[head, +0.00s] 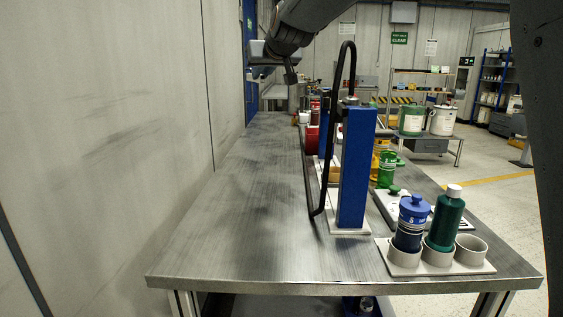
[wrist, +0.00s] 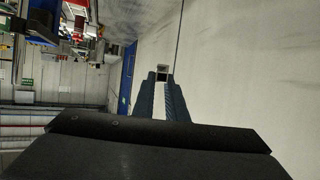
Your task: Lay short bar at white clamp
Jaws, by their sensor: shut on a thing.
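My gripper (head: 290,77) is in the air above the far left part of the bench in the head view, small and dark under the arm. In the wrist view its two blue-grey fingers (wrist: 162,78) run forward and are shut on a small dark square-ended piece (wrist: 163,70), seen nearly end-on. I take this to be the short bar; most of it is hidden. I cannot pick out the white clamp with certainty in either view.
The steel bench (head: 235,215) is clear along its left side, beside a grey wall. A blue post (head: 355,165) with a black hose stands on a white base. A white holder (head: 440,268) at the front right carries a blue-capped jar (head: 410,222) and a green bottle (head: 445,220).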

